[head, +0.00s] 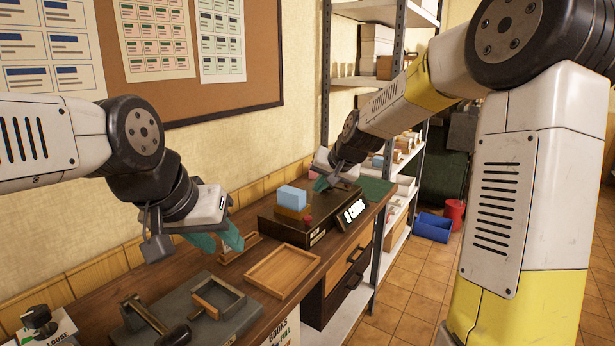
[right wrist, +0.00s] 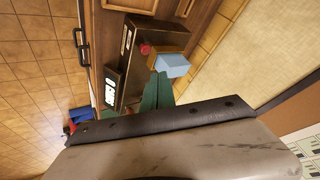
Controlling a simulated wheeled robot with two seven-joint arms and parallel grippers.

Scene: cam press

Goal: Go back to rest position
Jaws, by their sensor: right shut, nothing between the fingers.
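My left gripper (head: 222,240) hangs above the bench at the left, in front of the wall. Its teal fingers show from the side, and the gap between them is unclear. My right gripper (head: 321,183) is over the far part of the bench, behind the dark box with the display. In the right wrist view its teal fingers (right wrist: 158,92) are together and empty. A light blue block (head: 291,197) sits on an orange-brown piece on the dark box (head: 318,232). In the right wrist view the block (right wrist: 172,64) is beside the fingertips, with nothing gripped.
A shallow wooden tray (head: 283,270) lies on the bench before the box. A grey press base (head: 232,318) with a lever and frame stands nearer. A green mat (head: 376,188) lies at the far end. Shelving stands behind; a blue bin (head: 433,227) is on the floor.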

